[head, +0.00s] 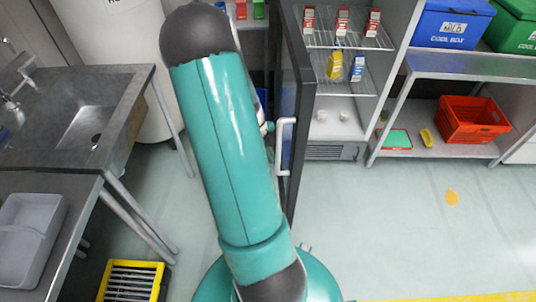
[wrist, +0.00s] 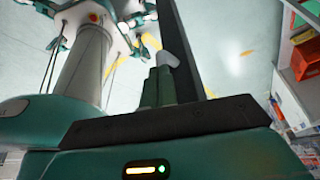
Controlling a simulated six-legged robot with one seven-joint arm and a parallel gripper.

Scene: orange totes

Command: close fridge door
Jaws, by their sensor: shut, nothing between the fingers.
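The fridge door (head: 297,95) stands open, seen nearly edge-on as a tall dark panel right of my arm in the head view. Its white handle (head: 283,147) is on the left face of the door. The fridge (head: 393,60) is open to the right, with its lit shelves showing. In the wrist view the door is a dark bar (wrist: 189,45), with a pale piece, apparently the handle (wrist: 168,59), beside it. My gripper (wrist: 158,75) is shut and empty, close to that piece; I cannot tell if they touch. In the head view my arm hides most of the gripper.
Cartons (head: 343,22) stand on the fridge shelves. A steel sink table (head: 75,85) is at left, with a yellow-edged crate (head: 133,268) on the floor below. A shelf with an orange tote (head: 472,120) is at right. The floor in front of the fridge is clear.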

